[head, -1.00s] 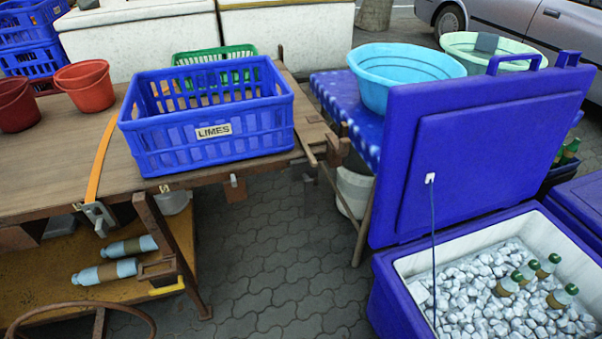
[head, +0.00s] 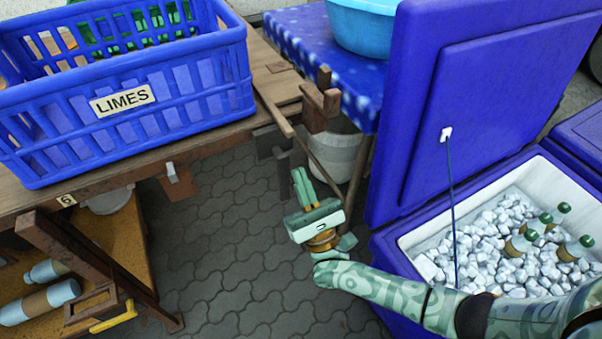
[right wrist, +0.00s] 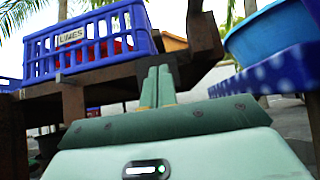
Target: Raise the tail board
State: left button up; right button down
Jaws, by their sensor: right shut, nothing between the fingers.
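The wooden cart table (head: 150,160) ends at the right in planks and a light wooden bar (head: 272,108), with a brown wooden block (head: 318,108) at the corner. Dark pieces (head: 270,145) hang below this end. I cannot tell for sure which part is the tail board. My right gripper (head: 302,183) is shut and empty, fingers pointing up, lower than the table end and apart from it. In the right wrist view its fingers (right wrist: 158,86) stand together before the table's underside and a brown wooden post (right wrist: 203,35). My left gripper is not in view.
A blue LIMES crate (head: 130,100) stands on the table near its end. A blue cooler (head: 395,250) of ice and bottles, its lid (head: 480,100) raised, is close on the right. A white bucket (head: 335,155) stands behind. Paving (head: 235,260) between is clear.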

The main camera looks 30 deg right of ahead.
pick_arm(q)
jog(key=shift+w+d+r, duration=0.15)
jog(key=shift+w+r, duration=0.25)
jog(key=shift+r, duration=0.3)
pick_arm(e)
jog(key=x, duration=0.7)
jog(key=shift+d, duration=0.3)
jog(key=shift+r+h, duration=0.15)
jog(key=shift+h, duration=0.15)
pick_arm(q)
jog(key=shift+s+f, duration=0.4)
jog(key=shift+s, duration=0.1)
pick_arm(e)
jog(key=shift+a+r+m+h, duration=0.15)
jog(key=shift+r+m+h, duration=0.25)
jog(key=shift+m+h, duration=0.65)
